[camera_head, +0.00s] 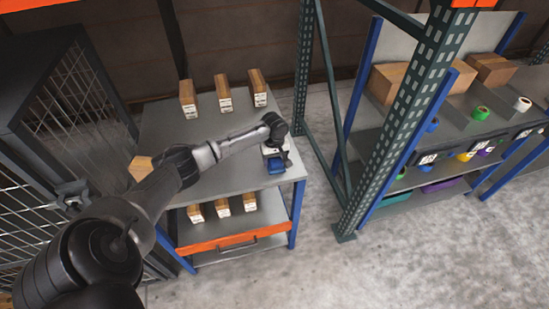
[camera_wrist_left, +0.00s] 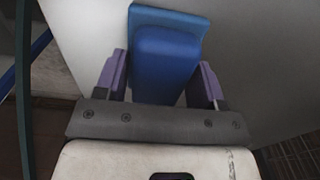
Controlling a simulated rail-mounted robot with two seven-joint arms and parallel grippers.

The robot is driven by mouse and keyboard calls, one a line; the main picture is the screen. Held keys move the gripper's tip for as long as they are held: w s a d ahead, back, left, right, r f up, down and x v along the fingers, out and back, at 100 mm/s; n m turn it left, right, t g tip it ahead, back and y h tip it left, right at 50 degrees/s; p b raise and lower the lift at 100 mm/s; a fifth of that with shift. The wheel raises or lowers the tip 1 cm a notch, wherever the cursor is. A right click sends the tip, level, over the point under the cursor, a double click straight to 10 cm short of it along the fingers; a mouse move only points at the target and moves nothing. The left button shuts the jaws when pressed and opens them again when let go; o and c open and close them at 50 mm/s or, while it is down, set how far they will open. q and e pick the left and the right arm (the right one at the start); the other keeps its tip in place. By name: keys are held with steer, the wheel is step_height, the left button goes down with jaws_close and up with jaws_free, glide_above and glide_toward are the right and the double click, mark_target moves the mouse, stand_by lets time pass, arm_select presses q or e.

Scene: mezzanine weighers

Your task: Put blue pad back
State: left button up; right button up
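The blue pad shows in the wrist view (camera_wrist_left: 168,55) as a raised blue block on a wider, lighter blue plate. In the head view the pad (camera_head: 276,166) is near the right front corner of the grey shelf unit's top (camera_head: 225,180). My left gripper (camera_head: 278,156) is over it. In the wrist view its purple fingers (camera_wrist_left: 162,75) stand either side of the block, apart, with narrow gaps seeming to show beside it. Contact at the tips is hard to judge. My right gripper is not in view.
Several brown boxes (camera_head: 224,93) stand along the back of the top, and more (camera_head: 222,208) on the shelf below. A black mesh cage (camera_head: 65,105) is on the left. A green perforated post (camera_head: 400,125) stands right, with open floor (camera_head: 400,265) in front.

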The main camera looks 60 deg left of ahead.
arm_select(q)
steer(key=shift+o, duration=1.2)
step_height(320, 180, up, 12)
steer(key=p, duration=0.3)
steer(key=s+d+f+m, duration=0.4)
steer(key=d+f, duration=0.1)
steer(key=d, duration=0.3)
steer(key=s+d+f+m+t, duration=0.1)
steer(key=s+d+f+m, duration=0.3)
steer(key=d, duration=0.4)
steer(key=s+d+f+m, duration=0.35)
steer(key=d+f, duration=0.25)
steer(key=d, duration=0.3)
steer(key=s+d+r+m+t, duration=0.1)
steer(key=s+d+r+m, duration=0.1)
steer(key=s+d, duration=0.2)
steer(key=s+d+r+m+t, duration=0.1)
steer(key=s+d+r+m, duration=0.2)
steer(key=s, duration=0.8)
steer(key=shift+s+d+t, duration=0.2)
steer(key=shift+d+t, duration=0.1)
steer(key=shift+d, duration=0.95)
